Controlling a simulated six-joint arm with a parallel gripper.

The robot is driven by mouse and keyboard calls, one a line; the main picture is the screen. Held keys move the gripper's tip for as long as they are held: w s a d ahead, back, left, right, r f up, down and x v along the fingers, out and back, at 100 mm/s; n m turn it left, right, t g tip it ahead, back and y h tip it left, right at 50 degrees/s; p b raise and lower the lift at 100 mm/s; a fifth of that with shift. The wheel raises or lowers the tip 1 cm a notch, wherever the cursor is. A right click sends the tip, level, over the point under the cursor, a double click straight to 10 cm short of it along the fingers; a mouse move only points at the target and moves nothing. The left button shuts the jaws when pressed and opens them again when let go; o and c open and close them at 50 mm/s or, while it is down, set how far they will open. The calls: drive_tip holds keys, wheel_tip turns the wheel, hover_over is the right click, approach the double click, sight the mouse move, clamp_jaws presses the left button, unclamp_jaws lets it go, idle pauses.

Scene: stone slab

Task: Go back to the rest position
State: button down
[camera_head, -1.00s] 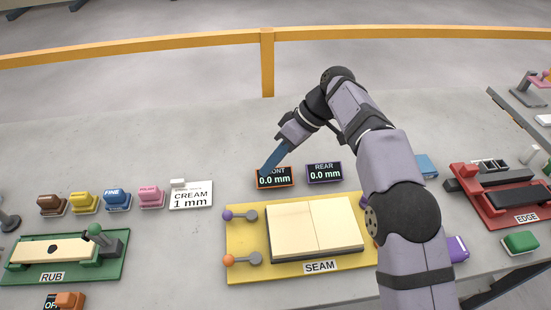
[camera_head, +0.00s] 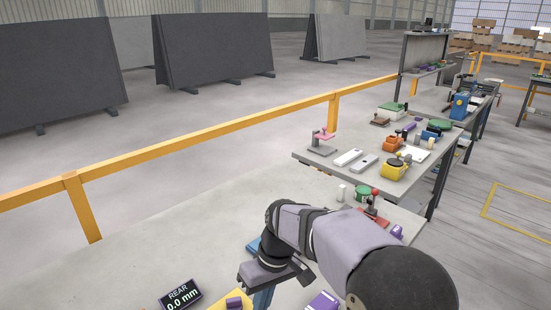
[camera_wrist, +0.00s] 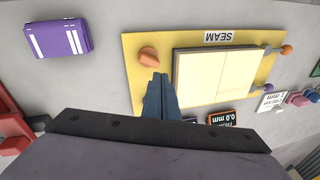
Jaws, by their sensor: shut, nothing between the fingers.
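My gripper (camera_wrist: 158,78) is shut and empty, with its blue fingers together. In the wrist view the fingers overlap the edge of the yellow SEAM board (camera_wrist: 138,38), close to an orange knob (camera_wrist: 148,57). I cannot tell how high above the board they are. Two pale slabs (camera_wrist: 215,80) lie on the board beside the fingers. In the head view my gripper (camera_head: 262,300) is at the bottom edge, with its tips cut off. It is right of the REAR display (camera_head: 181,295), which reads 0.0 mm.
A purple block with white stripes (camera_wrist: 62,38) lies apart from the board. A dark display with an orange rim (camera_wrist: 222,118) is beside the board. In the head view another bench (camera_head: 335,172) with several tools stands beyond my arm, and a yellow rail (camera_head: 200,152) runs behind.

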drive_tip(key=s+d+f+m+h, duration=0.1)
drive_tip(key=s+d+f+m, duration=0.1)
drive_tip(key=s+d, duration=0.5)
drive_tip(key=s+d+f+m+t+h+p, duration=0.1)
drive_tip(key=s+d+f+m, duration=0.2)
drive_tip(key=d, duration=0.8)
drive_tip(key=s+m, duration=0.2)
drive_tip(key=s, duration=0.2)
drive_tip(key=shift+d, duration=0.3)
drive_tip(key=shift+s, duration=0.1)
